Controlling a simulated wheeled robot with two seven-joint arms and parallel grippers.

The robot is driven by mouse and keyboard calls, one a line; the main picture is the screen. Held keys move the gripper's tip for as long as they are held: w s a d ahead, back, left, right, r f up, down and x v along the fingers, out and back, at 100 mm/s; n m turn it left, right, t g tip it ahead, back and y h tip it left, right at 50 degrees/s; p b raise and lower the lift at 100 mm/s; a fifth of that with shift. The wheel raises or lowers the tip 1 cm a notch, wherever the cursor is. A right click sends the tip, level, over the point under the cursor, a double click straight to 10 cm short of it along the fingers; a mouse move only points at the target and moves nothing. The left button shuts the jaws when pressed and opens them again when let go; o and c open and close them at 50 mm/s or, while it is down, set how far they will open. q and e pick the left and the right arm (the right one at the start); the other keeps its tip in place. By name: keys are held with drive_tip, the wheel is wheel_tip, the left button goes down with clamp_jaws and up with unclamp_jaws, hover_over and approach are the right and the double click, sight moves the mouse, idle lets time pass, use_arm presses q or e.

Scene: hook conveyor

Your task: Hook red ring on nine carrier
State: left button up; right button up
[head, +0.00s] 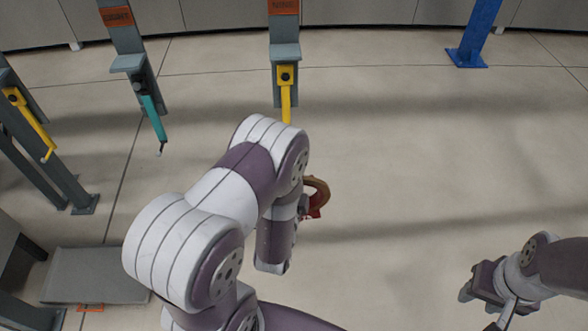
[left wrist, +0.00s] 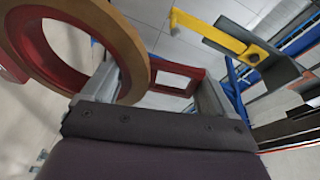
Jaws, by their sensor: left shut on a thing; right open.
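A ring (left wrist: 133,48), red inside with a tan outer band, shows large in the left wrist view. A red square loop (left wrist: 174,68) sits between the fingers of my left gripper (left wrist: 160,80), which is shut on the ring's red part. In the head view the ring (head: 318,197) is partly hidden by my left arm. A yellow hook (head: 286,94) hangs from a grey post, beyond the arm; a yellow hook (left wrist: 208,30) is also up right in the wrist view, apart from the ring. The orange signs are too small to read. My right gripper (head: 478,292) is open and empty, low right.
A teal hook (head: 153,117) and another yellow hook (head: 29,118) hang from grey posts at the left. A blue post (head: 473,40) stands at the back right. A grey plate (head: 95,275) lies low left. The floor at centre right is clear.

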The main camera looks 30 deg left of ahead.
use_arm(q)
drive_tip(key=shift+w+a+f, duration=0.1)
drive_tip(key=shift+w+a, duration=0.6)
drive_tip(key=shift+w, duration=0.3)
drive_tip(key=w+a+f+b, duration=0.1)
drive_tip(key=w+a+b, duration=0.3)
drive_tip(key=w, duration=0.2)
drive_tip(key=shift+w+f, duration=0.2)
drive_tip(key=shift+w, duration=0.2)
drive_tip(key=shift+a, duration=0.1)
drive_tip(key=shift+f, duration=0.1)
